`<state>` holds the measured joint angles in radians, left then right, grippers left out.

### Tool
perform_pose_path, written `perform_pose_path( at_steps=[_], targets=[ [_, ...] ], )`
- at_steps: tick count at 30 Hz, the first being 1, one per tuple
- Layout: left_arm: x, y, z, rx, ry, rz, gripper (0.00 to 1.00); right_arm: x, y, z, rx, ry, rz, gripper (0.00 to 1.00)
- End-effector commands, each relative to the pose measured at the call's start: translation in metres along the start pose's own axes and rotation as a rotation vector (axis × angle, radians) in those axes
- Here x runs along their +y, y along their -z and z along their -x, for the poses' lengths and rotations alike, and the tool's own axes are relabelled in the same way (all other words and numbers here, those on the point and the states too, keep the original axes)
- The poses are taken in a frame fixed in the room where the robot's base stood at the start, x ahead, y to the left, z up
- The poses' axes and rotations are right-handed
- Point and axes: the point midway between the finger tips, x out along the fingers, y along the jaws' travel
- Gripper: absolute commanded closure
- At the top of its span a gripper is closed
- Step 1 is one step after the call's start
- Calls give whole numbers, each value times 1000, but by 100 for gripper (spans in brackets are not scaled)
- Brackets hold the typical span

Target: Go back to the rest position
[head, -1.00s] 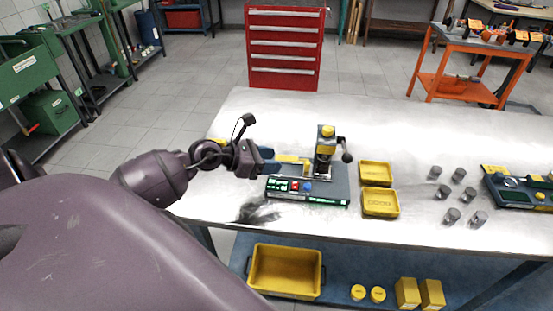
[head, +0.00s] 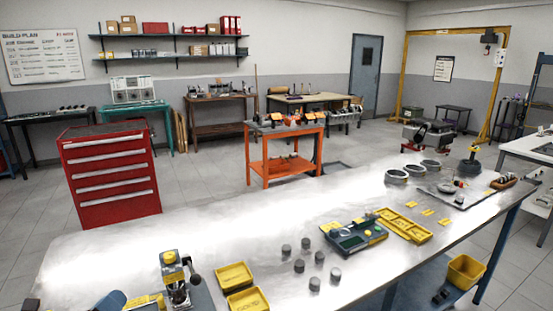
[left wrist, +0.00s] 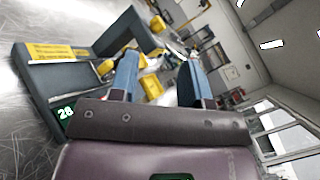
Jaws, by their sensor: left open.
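My left gripper (head: 112,301) shows only as a blue fingertip at the bottom left of the head view, beside the small bench press (head: 176,280) with its yellow cap and black lever knob. In the left wrist view, the two blue fingers of my left gripper (left wrist: 156,82) are spread apart with nothing clearly held. The press's base (left wrist: 60,75), with a yellow label and a green number display, lies just beyond and left of them. Whether the fingers touch the press cannot be told. My right gripper is not in view.
Two yellow trays (head: 240,287), several grey cylinders (head: 308,262) and a blue-green device (head: 354,237) stand on the metal bench (head: 120,235). A red drawer cabinet (head: 108,172) and an orange cart (head: 284,150) stand behind it. The bench's back left is clear.

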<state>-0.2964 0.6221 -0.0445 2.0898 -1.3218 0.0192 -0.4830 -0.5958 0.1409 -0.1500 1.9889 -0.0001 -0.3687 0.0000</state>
Motion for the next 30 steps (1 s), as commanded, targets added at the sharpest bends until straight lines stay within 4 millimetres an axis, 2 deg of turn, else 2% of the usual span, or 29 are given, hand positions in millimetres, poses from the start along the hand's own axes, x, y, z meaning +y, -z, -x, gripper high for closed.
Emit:
perform_pose_path(
  at_steps=[3, 6, 11, 16, 21, 30],
  targets=[
    [0, -9, 14, -187, -86, 292, 57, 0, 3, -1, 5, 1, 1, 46],
    [9, -12, 30, -334, -180, 533, 57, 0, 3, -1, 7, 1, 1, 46],
    [27, 0, 62, -545, -365, 911, 57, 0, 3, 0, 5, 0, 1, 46],
    [40, 36, 103, -733, -613, 1287, 57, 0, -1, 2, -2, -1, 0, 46],
    [35, 83, 140, -860, -882, 1591, 57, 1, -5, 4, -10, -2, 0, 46],
    [10, 134, 176, -936, -1201, 1845, 57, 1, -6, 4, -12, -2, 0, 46]
  ],
)
